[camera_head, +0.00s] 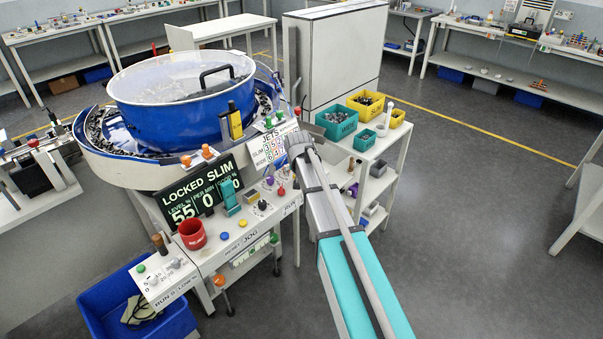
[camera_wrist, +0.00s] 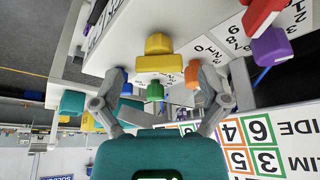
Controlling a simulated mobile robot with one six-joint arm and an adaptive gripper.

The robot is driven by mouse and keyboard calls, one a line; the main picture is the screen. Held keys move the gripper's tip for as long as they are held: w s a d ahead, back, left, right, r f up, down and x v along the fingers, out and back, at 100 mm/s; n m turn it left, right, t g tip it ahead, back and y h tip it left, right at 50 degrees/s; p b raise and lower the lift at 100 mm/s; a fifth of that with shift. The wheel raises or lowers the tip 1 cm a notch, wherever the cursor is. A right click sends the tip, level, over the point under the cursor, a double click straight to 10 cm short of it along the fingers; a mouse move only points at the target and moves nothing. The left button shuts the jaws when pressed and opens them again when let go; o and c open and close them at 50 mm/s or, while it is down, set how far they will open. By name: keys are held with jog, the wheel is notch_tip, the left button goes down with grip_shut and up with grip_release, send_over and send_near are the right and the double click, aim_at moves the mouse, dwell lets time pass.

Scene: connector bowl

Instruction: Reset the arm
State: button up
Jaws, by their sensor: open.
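My arm reaches from the bottom of the head view up to the panel beside the bowl feeder. My gripper (camera_head: 297,143) is at its end, near the JETS card (camera_head: 268,148); its fingers are hard to make out there. In the wrist view, my gripper (camera_wrist: 160,82) has its two grey fingers spread apart. A green knob (camera_wrist: 155,91) and a yellow knob (camera_wrist: 158,56) show between and beyond them. An orange knob (camera_wrist: 192,75) appears close beside one fingertip; I cannot tell whether they touch. Nothing is visibly held.
The blue bowl (camera_head: 185,112) with a clear lid stands at the back left. The display (camera_head: 200,193) reads LOCKED SLIM. Teal bins (camera_head: 340,127) and yellow bins stand on a cart to the right. The floor at right is clear.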

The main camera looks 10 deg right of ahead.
jog(key=shift+s, duration=0.1)
jog(key=shift+s, duration=0.25)
jog(key=s+d+n+g+p, duration=0.1)
jog(key=s+g, duration=0.3)
jog(key=s, duration=2.4)
jog(key=shift+s+d+r+n+g+y+p, duration=0.3)
jog(key=shift+s+r+n+y+p, duration=0.1)
jog(key=shift+n+p, duration=0.1)
jog(key=shift+w, duration=0.1)
